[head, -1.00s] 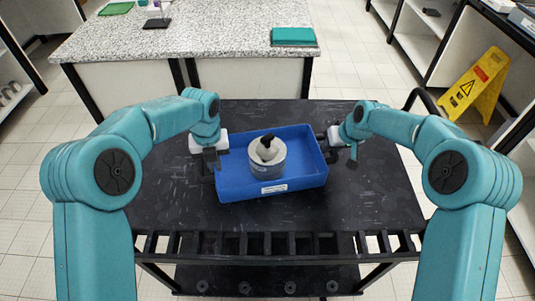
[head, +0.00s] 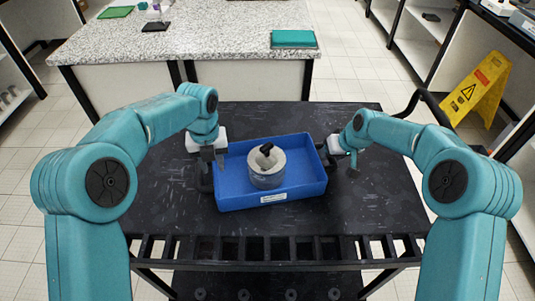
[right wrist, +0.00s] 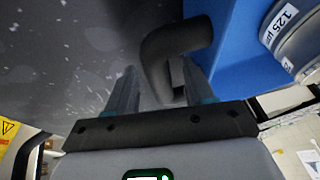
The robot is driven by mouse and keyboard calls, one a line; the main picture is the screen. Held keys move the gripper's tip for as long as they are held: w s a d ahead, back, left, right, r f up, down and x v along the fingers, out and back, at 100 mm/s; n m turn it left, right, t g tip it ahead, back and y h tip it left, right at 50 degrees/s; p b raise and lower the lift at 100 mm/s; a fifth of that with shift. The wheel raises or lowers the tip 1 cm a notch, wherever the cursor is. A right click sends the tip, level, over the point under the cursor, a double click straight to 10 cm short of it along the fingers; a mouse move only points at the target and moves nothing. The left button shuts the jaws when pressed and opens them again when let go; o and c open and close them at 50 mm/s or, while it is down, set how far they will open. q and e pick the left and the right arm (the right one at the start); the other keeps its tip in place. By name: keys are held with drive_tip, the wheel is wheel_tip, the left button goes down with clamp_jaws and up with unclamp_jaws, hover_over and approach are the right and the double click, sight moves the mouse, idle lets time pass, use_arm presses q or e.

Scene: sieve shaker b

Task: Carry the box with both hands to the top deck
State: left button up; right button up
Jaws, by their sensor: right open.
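The blue box (head: 228,192) is an open tray on the black table (head: 385,215). It holds a round grey sieve (head: 266,178) with a pale and black object on top. In the right wrist view, the sieve (right wrist: 297,38) carries a "125 µm" label, beside the box's blue wall (right wrist: 228,50). My left gripper (head: 213,158) is at the box's left end, by a dark handle; whether its jaws are shut is unclear. My right gripper (head: 349,163) is at the right end. In its wrist view, the open fingers (right wrist: 155,90) have the dark curved handle (right wrist: 178,45) near and between them.
A speckled worktop (head: 200,40) stands beyond the table, with a teal folder (head: 293,39) on it. A yellow floor sign (head: 478,85) stands at the right, near shelves. A slotted rail (head: 270,248) runs along the table's near edge. Table surface either side is clear.

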drive_tip(key=shift+r, duration=0.15)
use_arm(q)
wheel_tip(320, 180, up, 8)
drive_tip(key=shift+r, duration=0.25)
use_arm(e)
drive_tip(key=v, duration=1.1)
drive_tip(key=shift+s+r, duration=0.2)
drive_tip(key=shift+r, duration=0.15)
use_arm(q)
drive_tip(key=shift+s, duration=0.25)
use_arm(e)
drive_tip(key=shift+s+f, duration=0.1)
drive_tip(key=shift+s, duration=0.05)
